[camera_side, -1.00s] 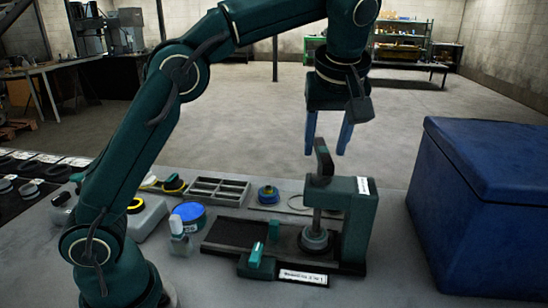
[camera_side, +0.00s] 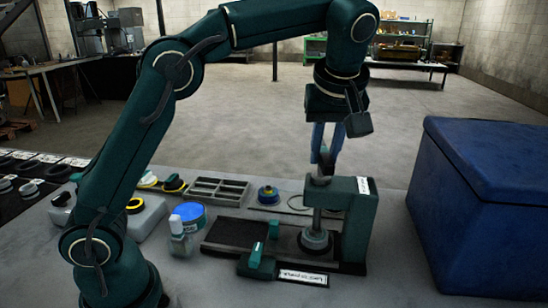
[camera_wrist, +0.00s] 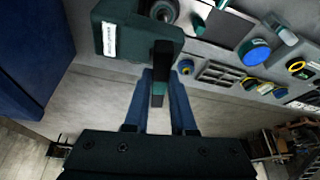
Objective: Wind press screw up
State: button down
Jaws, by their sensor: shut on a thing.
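The press (camera_side: 360,225) stands on the bench, a dark green frame with a white label on its upright. Its vertical screw (camera_side: 317,218) runs down to a round grey piece (camera_side: 314,240) on the press bed. A dark handle (camera_side: 325,168) rises at the top of the screw. My gripper (camera_side: 325,160), with blue fingers, is over the press and shut on this handle. In the wrist view, the handle (camera_wrist: 159,65) lies between the two fingers of my gripper (camera_wrist: 161,78). The exact finger contact is partly hidden in the side view.
A large blue box (camera_side: 485,205) stands right of the press. A teal piece (camera_side: 256,254) sits at the front of the press bed.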

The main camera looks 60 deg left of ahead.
jog(key=shift+w+r+n+g+y, duration=0.15)
jog(key=shift+n+g, duration=0.15)
jog(key=shift+n, duration=0.55)
jog(key=shift+w+f+n+g+y, duration=0.15)
jog(key=shift+n+g, duration=0.15)
jog(key=shift+n, duration=0.55)
jog(key=shift+s+r+n, duration=0.1)
jog(key=shift+n, duration=0.2)
jog(key=c, duration=0.8)
grip_release()
jog(key=shift+o, duration=0.2)
